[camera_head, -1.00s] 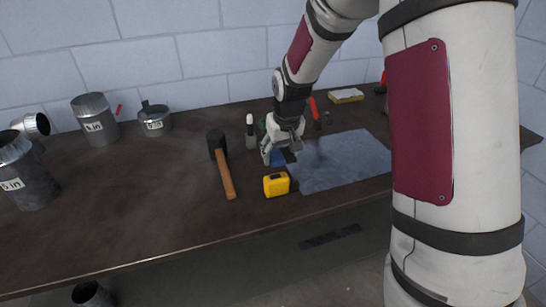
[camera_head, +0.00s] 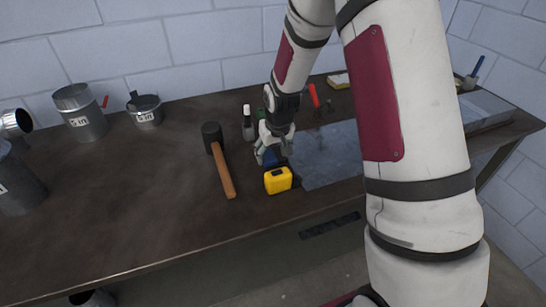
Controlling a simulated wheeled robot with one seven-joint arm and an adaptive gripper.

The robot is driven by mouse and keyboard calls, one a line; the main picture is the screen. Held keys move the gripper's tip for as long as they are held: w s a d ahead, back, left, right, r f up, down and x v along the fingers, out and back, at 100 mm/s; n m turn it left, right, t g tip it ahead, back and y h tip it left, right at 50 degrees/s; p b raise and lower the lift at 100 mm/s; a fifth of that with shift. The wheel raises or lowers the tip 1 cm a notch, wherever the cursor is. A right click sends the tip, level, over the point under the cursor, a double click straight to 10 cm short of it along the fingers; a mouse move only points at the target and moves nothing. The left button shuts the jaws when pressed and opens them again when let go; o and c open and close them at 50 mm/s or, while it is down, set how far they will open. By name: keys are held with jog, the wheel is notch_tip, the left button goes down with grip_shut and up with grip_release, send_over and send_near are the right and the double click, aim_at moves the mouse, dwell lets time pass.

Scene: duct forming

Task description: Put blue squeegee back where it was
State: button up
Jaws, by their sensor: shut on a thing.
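My gripper (camera_head: 266,152) is low over the workbench, shut on the blue squeegee (camera_head: 271,158). Only a small blue part of the squeegee shows at the fingers; the rest is hidden by the gripper. It is just behind the yellow tape measure and beside the left edge of the grey metal sheet (camera_head: 330,155). I cannot tell whether the squeegee touches the bench.
The yellow tape measure (camera_head: 278,180) and a mallet (camera_head: 222,165) lie close by. A white-capped bottle (camera_head: 247,125) stands behind. Metal duct pieces (camera_head: 80,112) stand at left. A blue-handled tool (camera_head: 477,68) stands far right. The bench (camera_head: 130,195) is clear at centre left.

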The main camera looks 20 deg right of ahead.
jog(key=shift+f, duration=1.15)
jog(key=shift+f, duration=0.15)
jog(key=o, duration=1.3)
